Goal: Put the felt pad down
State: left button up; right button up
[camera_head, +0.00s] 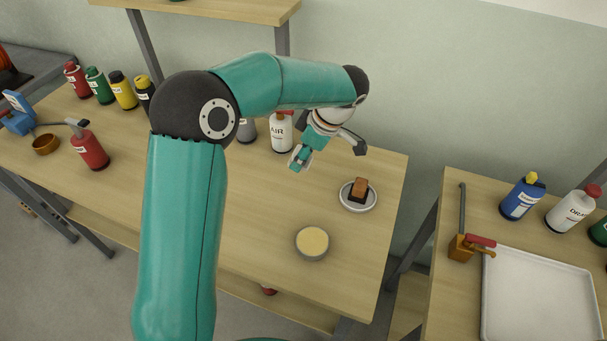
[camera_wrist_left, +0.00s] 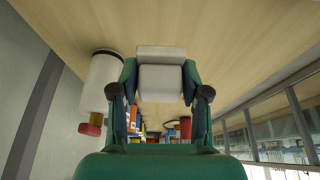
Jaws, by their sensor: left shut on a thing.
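My left gripper (camera_head: 300,158) hangs over the back of the wooden table, beside the white AIR bottle. In the left wrist view my left gripper (camera_wrist_left: 160,88) is shut on a pale grey block, the felt pad (camera_wrist_left: 161,68), which sits between both fingers. In the head view the pad is small and mostly hidden by the fingers. The wrist view shows bare wood beyond the pad; I cannot tell whether the pad touches it. My right gripper is in neither view.
The AIR bottle (camera_head: 281,133) stands close to the left gripper; a white bottle also shows in the wrist view (camera_wrist_left: 101,82). A white dish (camera_head: 345,204) holds a brown and black block. A round tin (camera_head: 312,258) stands nearer. Free wood lies between them.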

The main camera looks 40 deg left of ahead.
aim_at(298, 182)
pick_arm(q)
jog(key=shift+s+f+p, duration=0.1)
jog(key=shift+f+p, duration=0.2)
jog(key=shift+f, duration=3.25)
jog(key=o, duration=1.1)
jog(key=b+v, duration=0.1)
jog(key=v, duration=1.1)
